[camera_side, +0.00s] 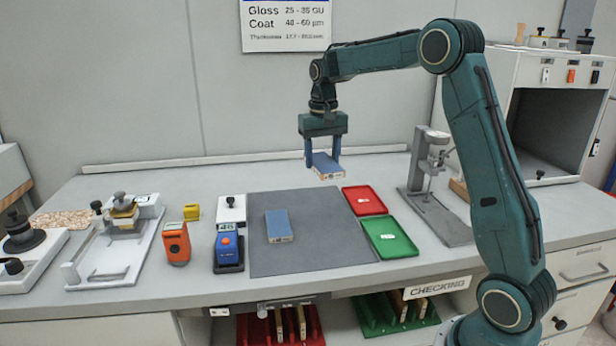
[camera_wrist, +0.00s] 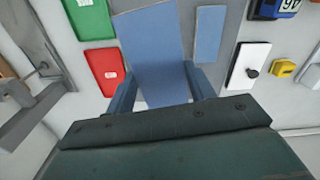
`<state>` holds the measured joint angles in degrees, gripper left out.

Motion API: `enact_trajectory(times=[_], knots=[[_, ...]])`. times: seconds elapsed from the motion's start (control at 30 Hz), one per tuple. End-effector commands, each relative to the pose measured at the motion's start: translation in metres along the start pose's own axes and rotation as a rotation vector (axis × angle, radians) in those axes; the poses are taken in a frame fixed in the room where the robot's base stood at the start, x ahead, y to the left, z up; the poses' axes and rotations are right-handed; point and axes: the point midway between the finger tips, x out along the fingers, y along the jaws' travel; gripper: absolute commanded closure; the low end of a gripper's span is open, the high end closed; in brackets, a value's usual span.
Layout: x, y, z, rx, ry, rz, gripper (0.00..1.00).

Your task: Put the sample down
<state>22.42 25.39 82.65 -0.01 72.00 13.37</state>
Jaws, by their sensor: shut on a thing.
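My gripper (camera_side: 323,165) is shut on a blue-topped sample block (camera_side: 329,172) with a pale wood-coloured edge. It holds the block in the air above the back part of the grey mat (camera_side: 335,250). In the wrist view the held sample (camera_wrist: 150,45) fills the space between the two fingers of my gripper (camera_wrist: 160,85). A second blue sample (camera_side: 279,226) lies on the mat, left of its middle; it also shows in the wrist view (camera_wrist: 209,33). A red tray (camera_side: 365,200) and a green tray (camera_side: 390,238) lie empty along the mat's right edge.
A blue gauge (camera_side: 228,250) and a white block with a black knob (camera_side: 231,210) stand left of the mat. An orange meter (camera_side: 176,243) and a yellow block (camera_side: 192,212) are further left. A grey stand (camera_side: 430,175) rises right of the trays. The mat's right half is clear.

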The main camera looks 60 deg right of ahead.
Motion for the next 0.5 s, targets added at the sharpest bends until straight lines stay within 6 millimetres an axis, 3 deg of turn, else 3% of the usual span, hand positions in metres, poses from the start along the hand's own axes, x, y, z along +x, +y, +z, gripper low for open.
enact_trajectory(times=[0.3, 0.5], knots=[[0.060, -0.047, 0.040, -0.315, -0.004, 0.000, 0.70], [0.092, -0.068, 0.070, -0.499, -0.002, 0.000, 0.70]])
